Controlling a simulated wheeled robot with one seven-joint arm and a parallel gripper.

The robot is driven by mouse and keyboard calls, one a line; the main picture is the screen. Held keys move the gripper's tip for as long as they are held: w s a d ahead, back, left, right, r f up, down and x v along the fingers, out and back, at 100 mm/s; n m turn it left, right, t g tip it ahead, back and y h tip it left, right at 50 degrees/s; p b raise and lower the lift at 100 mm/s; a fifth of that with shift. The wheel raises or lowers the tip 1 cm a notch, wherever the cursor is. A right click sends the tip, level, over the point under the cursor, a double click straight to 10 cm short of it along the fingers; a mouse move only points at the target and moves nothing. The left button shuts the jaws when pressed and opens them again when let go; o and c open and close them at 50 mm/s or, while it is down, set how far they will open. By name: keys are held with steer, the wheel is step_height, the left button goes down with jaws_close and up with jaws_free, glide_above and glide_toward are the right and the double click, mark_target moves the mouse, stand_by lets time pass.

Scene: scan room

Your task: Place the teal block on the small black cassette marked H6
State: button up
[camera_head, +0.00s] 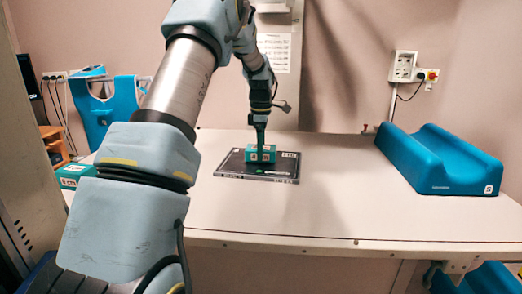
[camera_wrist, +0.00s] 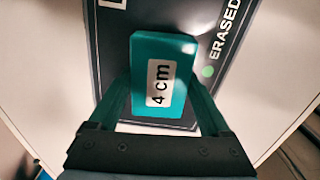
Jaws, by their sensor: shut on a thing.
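The teal block (camera_head: 266,149) is in my gripper (camera_head: 260,148), over the black cassette (camera_head: 232,171) on the table. In the wrist view the teal block (camera_wrist: 178,55), labelled "4 cm", sits between the two fingers of my gripper (camera_wrist: 158,85), which are shut on it. The cassette (camera_wrist: 115,45) lies beneath it, with the word "ERASED" and a green dot on its face. The block looks upright and on or just above the cassette; I cannot tell whether they touch. The mark H6 is not readable.
A blue padded cradle (camera_head: 437,160) stands on the right of the table (camera_head: 330,205). A teal box (camera_head: 75,173) sits at the left edge, near a blue holder (camera_head: 106,108). The table is clear between the cassette and the cradle.

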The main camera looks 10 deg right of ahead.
steer(key=shift+f, duration=0.4)
steer(key=shift+f, duration=0.15)
steer(key=o, duration=1.5)
steer(key=shift+c, duration=0.2)
